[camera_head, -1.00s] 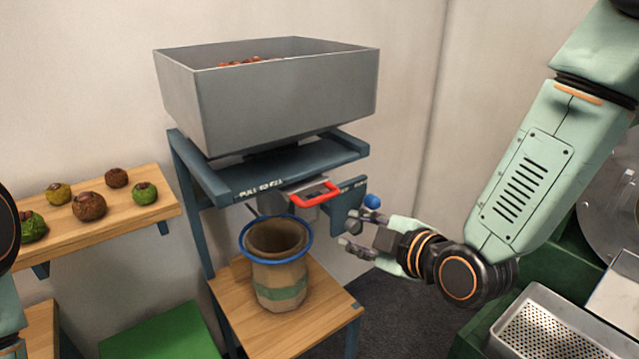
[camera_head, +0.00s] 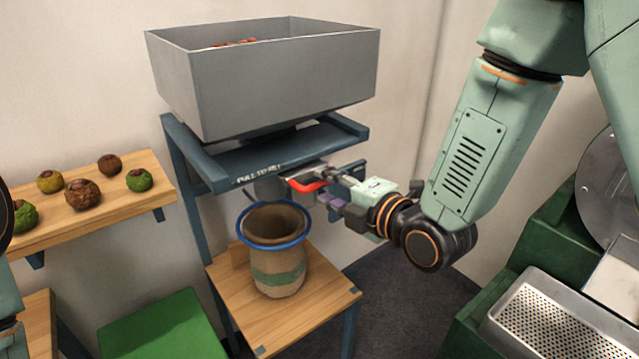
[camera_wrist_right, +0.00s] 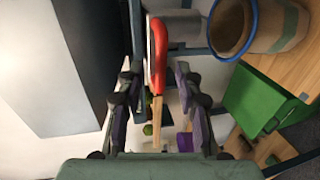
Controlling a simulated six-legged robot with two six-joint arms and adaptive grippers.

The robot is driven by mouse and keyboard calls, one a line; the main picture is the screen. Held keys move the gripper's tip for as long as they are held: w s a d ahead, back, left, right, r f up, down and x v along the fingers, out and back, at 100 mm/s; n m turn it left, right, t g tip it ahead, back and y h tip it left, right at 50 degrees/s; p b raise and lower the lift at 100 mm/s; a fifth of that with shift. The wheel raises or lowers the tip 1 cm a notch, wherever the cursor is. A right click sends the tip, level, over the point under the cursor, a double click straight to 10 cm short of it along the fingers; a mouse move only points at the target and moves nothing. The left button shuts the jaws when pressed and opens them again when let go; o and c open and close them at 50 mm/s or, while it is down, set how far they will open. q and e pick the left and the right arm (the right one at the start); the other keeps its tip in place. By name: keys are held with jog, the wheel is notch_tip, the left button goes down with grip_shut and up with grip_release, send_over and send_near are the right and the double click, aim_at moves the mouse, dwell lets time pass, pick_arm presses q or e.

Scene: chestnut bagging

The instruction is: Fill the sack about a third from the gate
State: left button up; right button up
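The tan sack (camera_head: 278,266), with a blue rim and green band, stands upright and open on a wooden shelf (camera_head: 325,305). Its visible inside looks empty. Above it, the gate's red handle (camera_head: 306,186) sticks out below the grey hopper (camera_head: 290,85). My right gripper (camera_head: 318,196) is at the handle, its fingers reaching in from the right. In the right wrist view the red handle (camera_wrist_right: 158,50) lies between the spread fingers (camera_wrist_right: 155,88), with gaps on both sides. The sack (camera_wrist_right: 270,28) shows at the upper right there. My left gripper is out of frame.
Reddish-brown chestnuts (camera_head: 232,44) show inside the hopper. A blue frame (camera_head: 185,185) carries it. A wall shelf (camera_head: 120,206) on the left holds several green and brown husks. A green box (camera_head: 165,330) stands low in front. A perforated metal tray (camera_head: 545,325) is at right.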

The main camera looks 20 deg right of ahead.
aim_at(324, 185)
jog(key=shift+w+a+f, duration=0.1)
jog(key=shift+w+a, duration=0.15)
jog(key=shift+w, duration=0.3)
jog(key=shift+w+f, duration=0.2)
jog(key=shift+w, duration=0.35)
jog(key=shift+w+f, duration=0.15)
jog(key=shift+w, duration=0.35)
jog(key=shift+a, duration=0.1)
jog(key=shift+s+a, duration=0.1)
jog(key=shift+s+r, duration=0.1)
jog(key=shift+c, duration=0.5)
jog(key=c, duration=0.4)
grip_shut()
